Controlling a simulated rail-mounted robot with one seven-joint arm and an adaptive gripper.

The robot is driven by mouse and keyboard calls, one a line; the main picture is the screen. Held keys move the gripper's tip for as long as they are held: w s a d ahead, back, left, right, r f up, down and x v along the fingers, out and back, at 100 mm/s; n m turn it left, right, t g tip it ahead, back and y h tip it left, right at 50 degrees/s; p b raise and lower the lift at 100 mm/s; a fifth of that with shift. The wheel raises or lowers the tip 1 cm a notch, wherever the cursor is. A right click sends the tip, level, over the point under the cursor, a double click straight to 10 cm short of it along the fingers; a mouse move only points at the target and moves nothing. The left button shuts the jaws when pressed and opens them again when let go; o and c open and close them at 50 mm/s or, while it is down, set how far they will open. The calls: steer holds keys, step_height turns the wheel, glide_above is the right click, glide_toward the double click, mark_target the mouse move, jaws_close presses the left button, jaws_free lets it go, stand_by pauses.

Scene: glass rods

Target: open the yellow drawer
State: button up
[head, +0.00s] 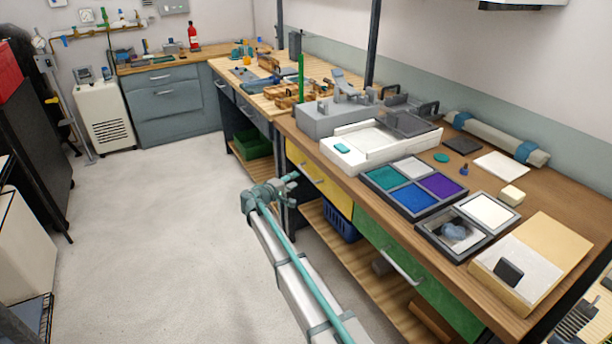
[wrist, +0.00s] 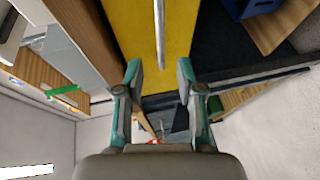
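The yellow drawer (head: 338,196) is under the bench top in the head view, its front about in line with the bench front. Its pale bar handle (head: 312,175) shows near my gripper (head: 291,181). In the wrist view the yellow front (wrist: 190,30) fills the upper middle, and the handle (wrist: 159,30) runs down from the top edge. My gripper (wrist: 159,76) is open, with one finger on each side of the handle's line. The handle's lower end appears level with the fingertips. I see no contact, and the depth between them is unclear.
A green drawer (head: 430,285) with its own handle is nearer on the same bench. A blue basket (head: 340,222) stands on the lower shelf (head: 365,262). The bench top (head: 375,190) carries trays and boxes. The floor (head: 150,235) to the left is clear.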

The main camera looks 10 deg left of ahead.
mark_target(306, 174)
steer(key=p+x, duration=0.1)
steer(key=x, duration=0.8)
steer(key=shift+f, duration=0.1)
jaws_close()
